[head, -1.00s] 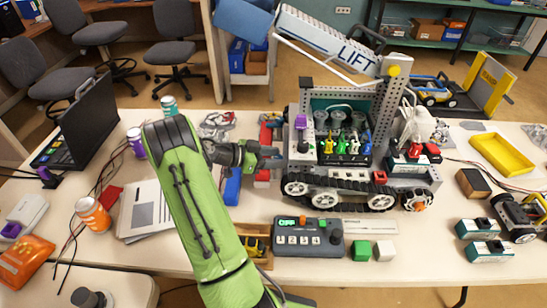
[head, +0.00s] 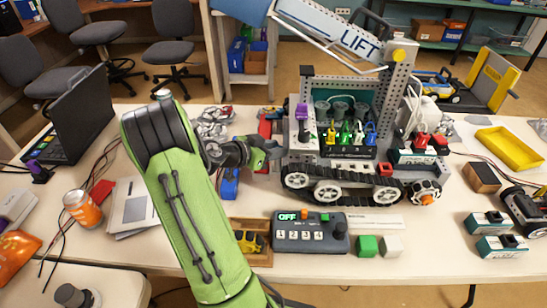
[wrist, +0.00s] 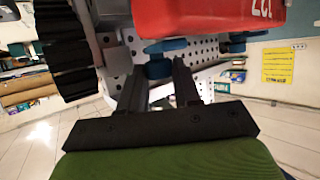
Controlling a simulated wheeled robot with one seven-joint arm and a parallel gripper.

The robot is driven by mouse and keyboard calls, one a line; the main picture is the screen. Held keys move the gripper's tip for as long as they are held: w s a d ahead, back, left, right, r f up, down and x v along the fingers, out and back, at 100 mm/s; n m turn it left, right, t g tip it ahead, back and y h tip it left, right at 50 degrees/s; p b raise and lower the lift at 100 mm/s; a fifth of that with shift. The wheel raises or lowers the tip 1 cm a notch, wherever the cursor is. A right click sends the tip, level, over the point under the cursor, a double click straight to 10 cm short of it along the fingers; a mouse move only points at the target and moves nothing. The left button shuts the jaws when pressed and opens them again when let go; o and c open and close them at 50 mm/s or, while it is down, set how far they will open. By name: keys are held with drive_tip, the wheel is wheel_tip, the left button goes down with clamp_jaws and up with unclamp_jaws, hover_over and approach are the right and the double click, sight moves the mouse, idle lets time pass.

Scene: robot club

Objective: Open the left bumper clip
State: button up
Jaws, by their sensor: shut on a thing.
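The tracked robot (head: 345,170) with the LIFT arm stands on the table in the head view. My gripper (head: 274,149) is at its left end, by the red bumper (head: 265,128). In the wrist view the red bumper (wrist: 205,14) fills the top, with a number on it. A blue clip (wrist: 158,66) lies between the fingertips of my gripper (wrist: 158,76), which is shut on it. Another blue part (wrist: 236,42) shows further right under the bumper. In the head view my gripper hides the clip.
A black track (wrist: 65,50) is close to the left of my fingers in the wrist view. A control box (head: 310,233) reading OFF and a wooden tray (head: 263,257) stand in front of the robot. A blue piece (head: 229,184) lies beside my arm.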

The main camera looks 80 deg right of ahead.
drive_tip(key=n+t+b, duration=0.1)
drive_tip(key=n+t+h+b, duration=0.2)
drive_tip(key=shift+s+a+f+n+t, duration=0.1)
drive_tip(key=shift+s+a+n+t, duration=0.05)
drive_tip(key=shift+s+n+t, duration=0.15)
drive_tip(key=n+t, duration=0.2)
drive_tip(key=t, duration=0.1)
drive_tip(key=shift+s+r+n+h, duration=0.2)
drive_tip(key=shift+s+n+h, duration=0.05)
drive_tip(key=shift+n+h, duration=0.15)
drive_tip(key=shift+n+t, duration=0.7)
drive_tip(key=shift+t, duration=0.3)
drive_tip(key=shift+n+t, duration=0.3)
drive_tip(key=o, duration=1.1)
drive_tip(key=shift+w, duration=0.1)
drive_tip(key=shift+c, duration=0.2)
drive_tip(key=shift+f, duration=0.1)
